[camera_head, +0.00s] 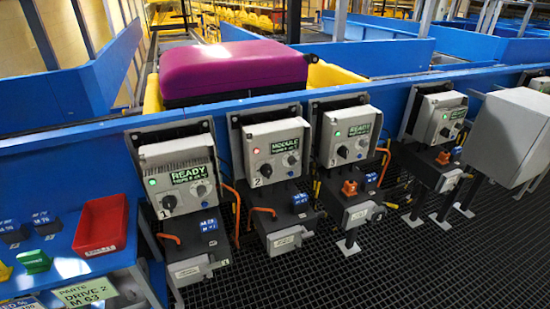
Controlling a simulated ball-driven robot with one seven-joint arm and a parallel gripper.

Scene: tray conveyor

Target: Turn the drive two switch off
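The drive two unit (262,134) is a light grey box on the blue conveyor side, second from the left. It has a red light (248,137) at its upper left and a green display (285,146) whose top line seems to read MODULE. A dark rotary switch (266,170) sits at its lower left beside a "2" mark; its exact setting is too small to tell. A smaller round control (291,160) is to its right. Below the box is a dark housing with a blue label (300,200). My gripper is not in view.
Similar units stand left (178,158) with a green light and right (350,117); more follow farther right. A purple suitcase (232,68) lies on the conveyor behind. A red bin (101,226) sits on the blue shelf at left. Dark grated floor (330,285) is clear in front.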

